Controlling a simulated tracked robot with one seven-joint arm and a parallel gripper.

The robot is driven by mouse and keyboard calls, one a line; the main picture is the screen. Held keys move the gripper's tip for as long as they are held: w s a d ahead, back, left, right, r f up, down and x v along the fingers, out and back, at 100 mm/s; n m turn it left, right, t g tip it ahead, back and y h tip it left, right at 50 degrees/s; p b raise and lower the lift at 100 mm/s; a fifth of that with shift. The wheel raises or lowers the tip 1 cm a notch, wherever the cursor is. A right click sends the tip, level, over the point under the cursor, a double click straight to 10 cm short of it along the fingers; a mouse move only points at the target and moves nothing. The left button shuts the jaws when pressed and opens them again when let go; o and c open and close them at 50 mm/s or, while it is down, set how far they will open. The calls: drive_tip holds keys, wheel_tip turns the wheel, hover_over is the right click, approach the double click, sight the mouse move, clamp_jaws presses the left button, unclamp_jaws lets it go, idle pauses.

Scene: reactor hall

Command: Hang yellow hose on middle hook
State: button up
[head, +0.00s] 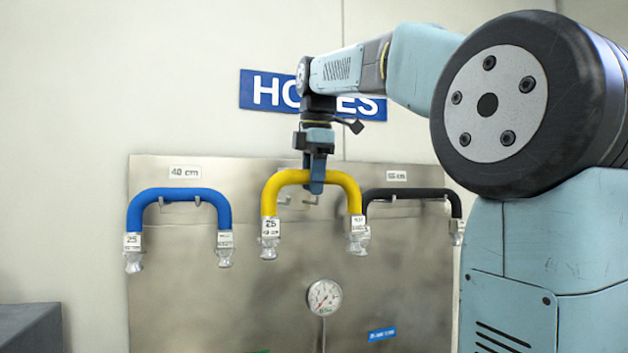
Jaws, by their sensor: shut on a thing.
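The yellow hose (348,186) is an upside-down U with a metal coupling and a white tag at each end. My gripper (316,182) comes down from above and is shut on the top of the hose, a little right of its middle. The hose is held level in front of the steel panel (200,290). The middle hook (310,200) shows as small metal prongs below the top of the hose, inside its arch. I cannot tell whether the hose touches the hook.
A blue hose (180,194) hangs on the left hook under a "40 cm" label (184,173). A black hose (412,193) hangs at the right, partly behind the yellow hose's right end. A gauge (324,297) sits below. A blue "HOSES" sign (262,90) is above.

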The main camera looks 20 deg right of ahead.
drive_tip(key=shift+w+f, duration=0.6)
drive_tip(key=shift+w, duration=1.5)
drive_tip(key=shift+w+f, duration=0.65)
drive_tip(key=shift+w, duration=1.4)
drive_tip(key=shift+w+f, duration=0.6)
drive_tip(key=shift+w, duration=1.5)
drive_tip(key=o, duration=1.2)
drive_tip(key=shift+o, duration=0.2)
drive_tip(key=shift+f, duration=0.1)
